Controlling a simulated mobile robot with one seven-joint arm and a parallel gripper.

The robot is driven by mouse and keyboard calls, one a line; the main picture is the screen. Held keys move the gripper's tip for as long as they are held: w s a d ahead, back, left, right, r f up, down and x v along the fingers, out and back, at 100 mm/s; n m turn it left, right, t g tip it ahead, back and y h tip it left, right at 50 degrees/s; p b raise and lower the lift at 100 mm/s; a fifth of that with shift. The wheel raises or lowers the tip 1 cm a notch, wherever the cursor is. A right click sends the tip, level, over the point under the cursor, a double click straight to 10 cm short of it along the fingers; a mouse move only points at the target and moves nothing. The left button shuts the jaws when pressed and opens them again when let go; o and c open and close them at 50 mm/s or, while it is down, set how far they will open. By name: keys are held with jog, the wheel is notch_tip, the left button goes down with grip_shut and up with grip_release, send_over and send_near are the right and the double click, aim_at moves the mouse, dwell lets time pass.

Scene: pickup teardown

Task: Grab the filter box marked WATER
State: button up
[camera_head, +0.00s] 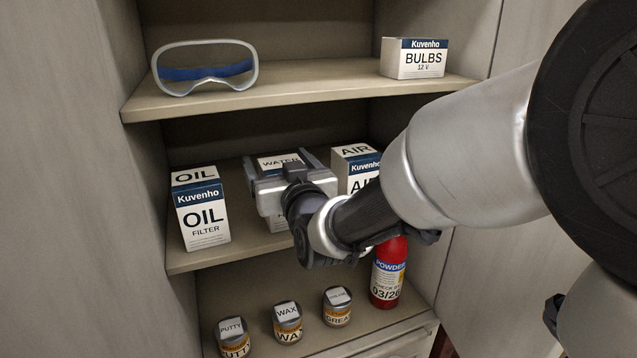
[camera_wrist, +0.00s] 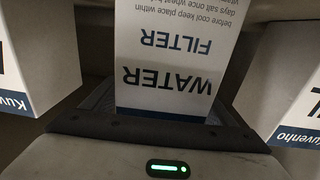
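The WATER filter box (camera_head: 272,222) stands on the middle shelf between two other boxes. In the head view my gripper (camera_head: 281,160) covers most of its front, leaving its labelled top and lower front visible. In the wrist view the WATER box (camera_wrist: 170,45) appears upside down, with its WATER FILTER label facing my palm. My gripper (camera_wrist: 160,108) is open around the box, with one dark finger beside each side. Contact between the fingers and the box is not clearly visible.
The OIL box (camera_head: 202,215) is left of the WATER box, and the AIR box (camera_head: 355,165) is close on its right. Goggles (camera_head: 204,68) and a BULBS box (camera_head: 413,60) sit on the shelf above. Several jars (camera_head: 287,322) and a red POWDER extinguisher (camera_head: 387,272) stand below.

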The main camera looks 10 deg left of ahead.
jog(key=c, duration=1.1)
jog(key=shift+c, duration=0.8)
jog(key=shift+r, duration=0.15)
